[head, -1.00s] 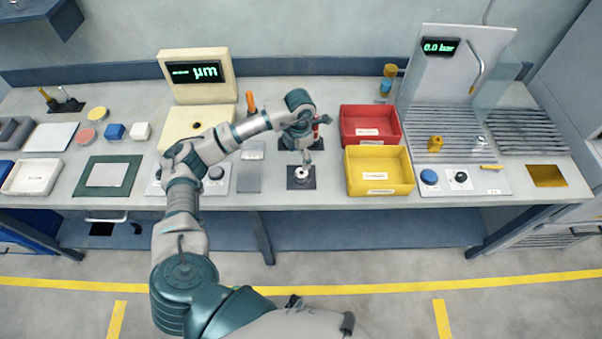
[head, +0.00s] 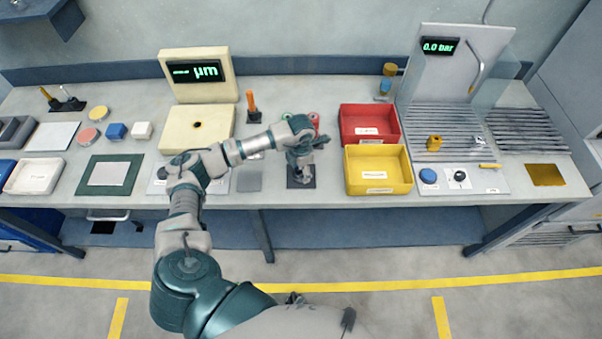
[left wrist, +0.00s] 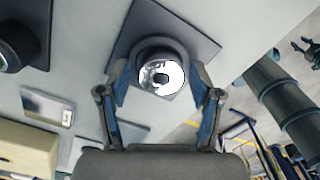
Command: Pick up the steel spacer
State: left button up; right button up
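The steel spacer (left wrist: 158,77) shows in the left wrist view as a shiny ring with a dark middle. It is at the small dark square pad (left wrist: 190,40) on the bench. My left gripper (head: 300,175) is down over this pad in the head view and hides the spacer there. In the left wrist view the two fingers of my left gripper (left wrist: 160,82) are open, one on each side of the spacer, with a gap on the left side; contact on the right is unclear. A small dark claw shape at the wrist view's upper right may be my right gripper.
A yellow bin (head: 379,189) and a red bin (head: 369,140) stand right of the pad. A grey plate (head: 249,180) lies left of it. Behind are an orange-handled tool (head: 252,103) and a cream gauge box (head: 202,56). The bench's front edge is close.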

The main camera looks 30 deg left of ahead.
pick_arm(q)
grip_shut()
pick_arm(e)
jog(key=shift+w, duration=0.3)
pick_arm(q)
jog(key=shift+r, duration=0.1)
